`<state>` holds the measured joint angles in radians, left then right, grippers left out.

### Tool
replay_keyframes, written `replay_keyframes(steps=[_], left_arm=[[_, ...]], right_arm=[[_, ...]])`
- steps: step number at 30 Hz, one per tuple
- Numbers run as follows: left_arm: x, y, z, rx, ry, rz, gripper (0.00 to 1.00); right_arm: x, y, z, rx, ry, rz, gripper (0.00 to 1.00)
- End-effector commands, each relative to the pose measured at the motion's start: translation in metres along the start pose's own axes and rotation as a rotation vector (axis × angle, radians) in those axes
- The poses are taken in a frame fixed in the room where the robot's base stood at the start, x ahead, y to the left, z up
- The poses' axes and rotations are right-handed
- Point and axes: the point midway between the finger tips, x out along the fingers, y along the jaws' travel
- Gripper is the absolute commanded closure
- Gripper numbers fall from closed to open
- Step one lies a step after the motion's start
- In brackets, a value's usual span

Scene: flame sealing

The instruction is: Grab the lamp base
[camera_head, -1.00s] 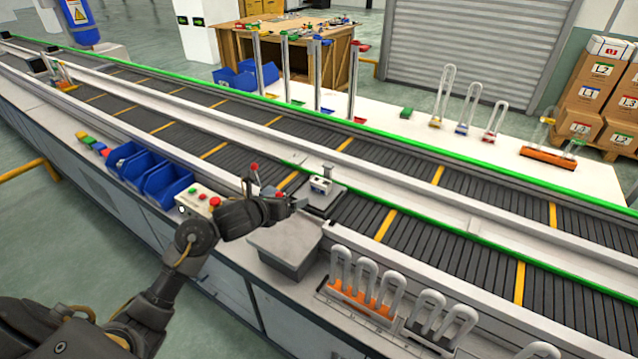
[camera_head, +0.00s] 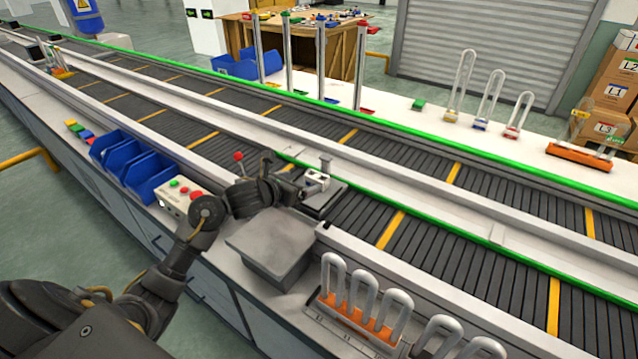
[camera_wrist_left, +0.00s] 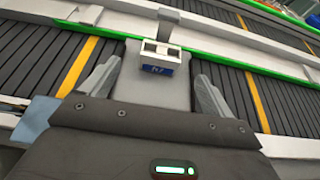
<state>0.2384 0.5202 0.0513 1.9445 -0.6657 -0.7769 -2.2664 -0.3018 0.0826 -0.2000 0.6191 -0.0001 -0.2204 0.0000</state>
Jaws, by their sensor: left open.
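The lamp base (camera_head: 317,179) is a small white block with a blue label, sitting on a grey metal fixture plate (camera_head: 334,198) over the conveyor. In the left wrist view the lamp base (camera_wrist_left: 161,56) is upright, centred just ahead, with its label facing me. My left gripper (camera_head: 306,190) is open, close to the lamp base and on its near side. In the left wrist view the left gripper's (camera_wrist_left: 157,72) two fingers stand apart, one to each side of the lamp base's line, with gaps on both sides. My right gripper is not in view.
A grey box (camera_head: 270,248) stands below my left wrist. A rack of U-shaped lamp tubes (camera_head: 360,300) is at the front right. A control box with buttons (camera_head: 180,200) and blue bins (camera_head: 150,173) are to the left. A red-knobbed lever (camera_head: 239,157) rises beside my left wrist.

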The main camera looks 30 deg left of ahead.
Motion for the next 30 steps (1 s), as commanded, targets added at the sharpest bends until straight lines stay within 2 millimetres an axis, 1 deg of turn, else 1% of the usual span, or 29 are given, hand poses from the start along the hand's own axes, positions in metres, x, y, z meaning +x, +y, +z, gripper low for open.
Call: replay_keyframes(steps=[6,9,12,19,25,27,30], left_arm=[[0.038,-0.001,0.001,-0.007,0.001,-0.001,0.13],[0.051,-0.001,0.001,-0.005,0.0,-0.002,0.13],[0.059,-0.002,0.001,-0.002,0.001,-0.002,0.13],[0.066,-0.004,0.002,-0.003,0.001,-0.004,0.13],[0.093,-0.007,0.004,-0.007,0.001,-0.006,0.13],[0.102,-0.006,0.002,-0.003,0.001,-0.004,0.13],[0.111,-0.006,0.002,-0.001,0.0,-0.003,0.13]], right_arm=[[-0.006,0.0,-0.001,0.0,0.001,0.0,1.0],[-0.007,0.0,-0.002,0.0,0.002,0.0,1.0],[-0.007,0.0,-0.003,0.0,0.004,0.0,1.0],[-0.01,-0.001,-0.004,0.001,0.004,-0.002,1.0],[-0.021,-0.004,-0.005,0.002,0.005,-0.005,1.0],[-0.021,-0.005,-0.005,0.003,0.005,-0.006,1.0],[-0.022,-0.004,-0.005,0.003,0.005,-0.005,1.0]])
